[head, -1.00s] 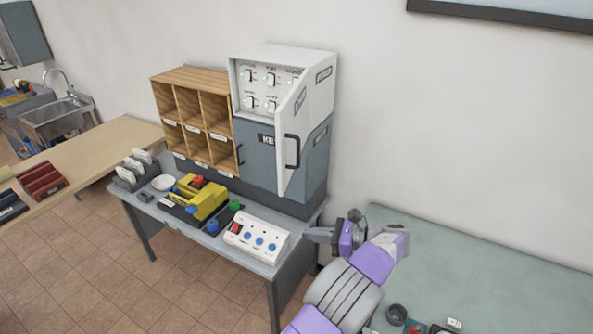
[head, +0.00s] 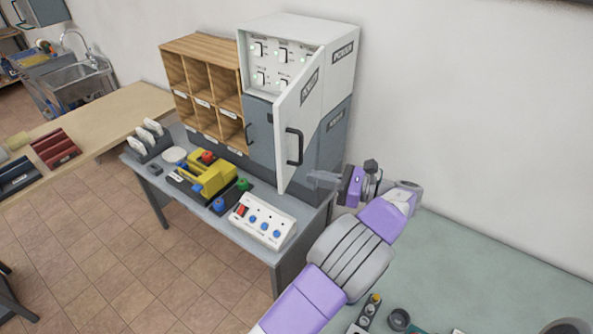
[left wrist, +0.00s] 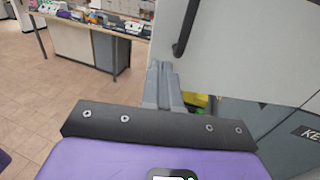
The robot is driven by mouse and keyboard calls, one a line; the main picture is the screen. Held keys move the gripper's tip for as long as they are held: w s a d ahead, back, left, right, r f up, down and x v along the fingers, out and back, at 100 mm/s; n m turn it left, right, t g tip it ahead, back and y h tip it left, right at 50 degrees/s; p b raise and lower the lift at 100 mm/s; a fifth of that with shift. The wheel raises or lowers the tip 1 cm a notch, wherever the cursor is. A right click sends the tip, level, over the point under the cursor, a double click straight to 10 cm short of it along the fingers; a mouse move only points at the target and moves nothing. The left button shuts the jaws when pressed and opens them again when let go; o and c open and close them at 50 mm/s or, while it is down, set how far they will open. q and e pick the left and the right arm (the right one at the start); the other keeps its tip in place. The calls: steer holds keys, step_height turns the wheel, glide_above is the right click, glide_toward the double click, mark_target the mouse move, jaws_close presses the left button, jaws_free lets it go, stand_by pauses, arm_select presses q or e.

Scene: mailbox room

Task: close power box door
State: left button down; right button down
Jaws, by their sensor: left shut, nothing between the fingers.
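The white power box (head: 345,72) sits on top of a grey cabinet, with switches and green lights inside. Its white door (head: 312,105) stands open, swung out toward me, with a dark handle (head: 294,147) near its free edge. My left gripper (head: 316,180) is shut and empty. It is beside the lower part of the door, to the right of the handle; I cannot tell if it touches. In the left wrist view the shut fingers (left wrist: 160,84) point ahead below the door's handle (left wrist: 185,30). My right gripper is not in view.
The grey key cabinet (head: 333,140) is below the power box, and a wooden pigeonhole shelf (head: 205,75) is to the left. The desk in front holds a yellow device (head: 210,176) and a white button panel (head: 263,221). A green table (head: 480,270) is at right.

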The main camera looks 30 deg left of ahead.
mark_target(284, 169)
arm_select(q)
steer(key=a, duration=0.2)
steer(key=s+a, duration=0.1)
steer(key=a, duration=0.1)
steer(key=shift+s+a+r, duration=0.1)
steer(key=shift+a, duration=0.1)
steer(key=shift+a+p, duration=0.35)
steer(key=shift+a, duration=0.3)
steer(key=shift+a, duration=0.1)
